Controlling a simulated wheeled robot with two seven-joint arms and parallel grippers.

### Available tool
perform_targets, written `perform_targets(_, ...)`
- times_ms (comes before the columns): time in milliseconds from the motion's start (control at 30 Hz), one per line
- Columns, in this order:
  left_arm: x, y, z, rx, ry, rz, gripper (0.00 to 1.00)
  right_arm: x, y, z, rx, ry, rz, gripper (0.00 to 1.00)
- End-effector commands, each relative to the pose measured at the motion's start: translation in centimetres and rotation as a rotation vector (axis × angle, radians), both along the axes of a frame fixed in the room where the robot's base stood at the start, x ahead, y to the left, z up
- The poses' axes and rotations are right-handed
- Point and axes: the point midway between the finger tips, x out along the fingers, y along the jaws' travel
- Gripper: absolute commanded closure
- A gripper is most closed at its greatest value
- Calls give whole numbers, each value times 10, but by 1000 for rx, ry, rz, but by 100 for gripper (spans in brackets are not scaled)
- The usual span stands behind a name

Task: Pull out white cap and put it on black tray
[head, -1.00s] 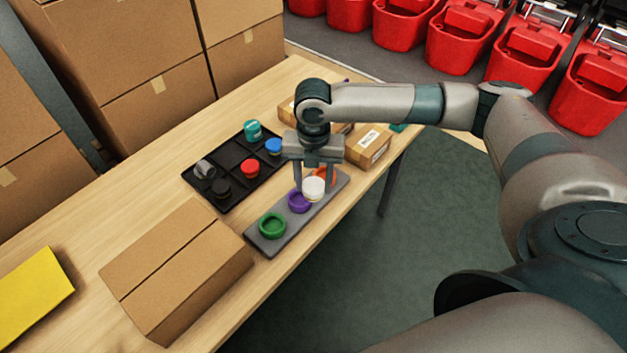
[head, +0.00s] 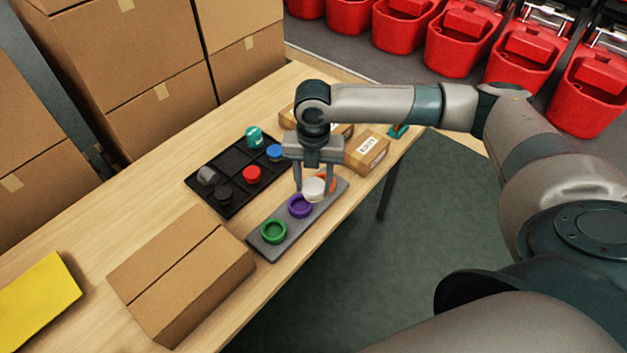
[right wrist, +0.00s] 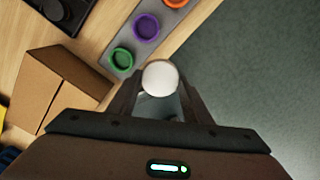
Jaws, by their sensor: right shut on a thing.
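The white cap (head: 313,189) is between the fingers of my right gripper (head: 313,192), which is shut on it. It also shows between the fingertips in the right wrist view (right wrist: 160,78), apart from the rings there. In the head view it overlaps the grey strip (head: 266,253) and partly hides an orange ring (head: 331,181). A purple ring (head: 300,206) and a green ring (head: 273,231) sit on the strip. The black tray (head: 232,161) lies left of the strip, with some compartments empty. My left gripper is in neither view.
The tray holds a red cap (head: 252,174), a blue cap (head: 275,153), a teal piece (head: 254,136) and dark pieces. A cardboard box (head: 185,280) stands in front. Small labelled boxes (head: 367,152) are behind the gripper. The table edge runs close by the strip.

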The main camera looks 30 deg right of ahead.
Motion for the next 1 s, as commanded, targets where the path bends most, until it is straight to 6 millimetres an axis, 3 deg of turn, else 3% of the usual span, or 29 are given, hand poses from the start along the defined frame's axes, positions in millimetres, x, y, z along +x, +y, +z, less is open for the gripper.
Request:
perform_targets(400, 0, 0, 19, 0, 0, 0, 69, 0, 0, 17, 0, 0, 0, 84)
perform_targets(1000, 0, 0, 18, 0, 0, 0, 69, 0, 1, 18, 1, -1, -24, 84)
